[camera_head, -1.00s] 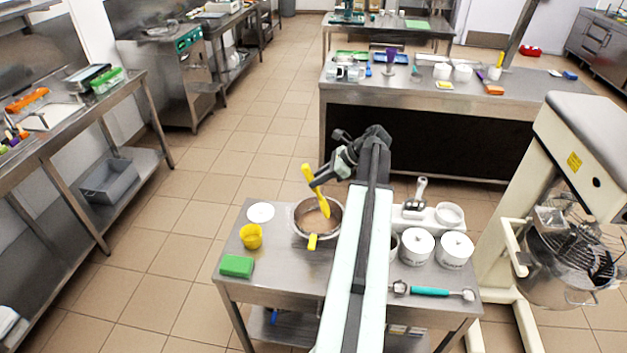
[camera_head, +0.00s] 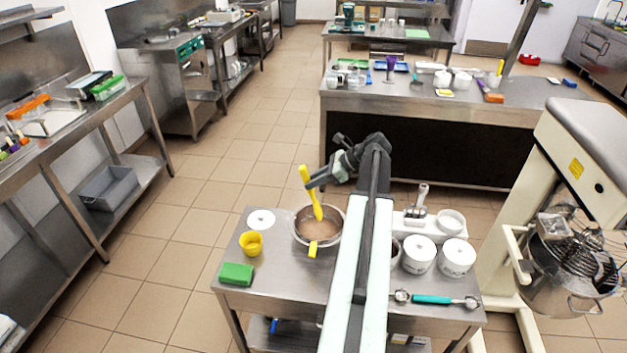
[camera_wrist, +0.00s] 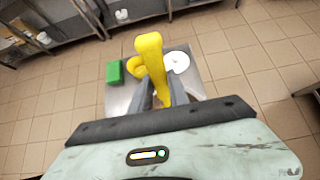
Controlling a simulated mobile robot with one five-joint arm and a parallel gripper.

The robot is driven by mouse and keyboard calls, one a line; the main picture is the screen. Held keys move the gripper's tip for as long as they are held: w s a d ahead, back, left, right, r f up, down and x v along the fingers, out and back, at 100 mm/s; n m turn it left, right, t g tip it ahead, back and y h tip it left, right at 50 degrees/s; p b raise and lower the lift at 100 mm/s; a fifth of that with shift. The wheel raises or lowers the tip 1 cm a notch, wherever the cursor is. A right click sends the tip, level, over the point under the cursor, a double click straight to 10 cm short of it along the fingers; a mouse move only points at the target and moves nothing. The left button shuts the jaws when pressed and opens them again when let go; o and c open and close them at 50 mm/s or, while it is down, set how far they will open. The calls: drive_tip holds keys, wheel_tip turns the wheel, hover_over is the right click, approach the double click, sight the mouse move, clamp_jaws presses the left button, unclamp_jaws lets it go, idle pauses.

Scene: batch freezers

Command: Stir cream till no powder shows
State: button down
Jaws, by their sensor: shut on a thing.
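A steel bowl (camera_head: 297,236) with light brown cream (camera_head: 326,231) stands on the small steel table, a yellow clip or handle (camera_head: 312,249) at its front rim. My gripper (camera_head: 312,182) is shut on a yellow spatula (camera_head: 307,176), which stands nearly upright with its lower end in the cream. In the wrist view the spatula (camera_wrist: 151,60) rises between the fingers (camera_wrist: 160,98) and hides the bowl. The cream looks evenly brown from the head camera; any small powder patches are too small to tell.
On the same table (camera_head: 285,285) are a yellow cup (camera_head: 251,243), a green block (camera_head: 236,274), a white disc (camera_head: 261,220), white tubs (camera_head: 419,254) and a teal-handled tool (camera_head: 432,300). A large mixer (camera_head: 578,190) stands at right.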

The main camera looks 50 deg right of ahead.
sight(307, 172)
idle(0.3)
wheel_tip(307, 172, up, 5)
drive_tip(key=p, duration=0.5)
drive_tip(key=shift+r, duration=0.1)
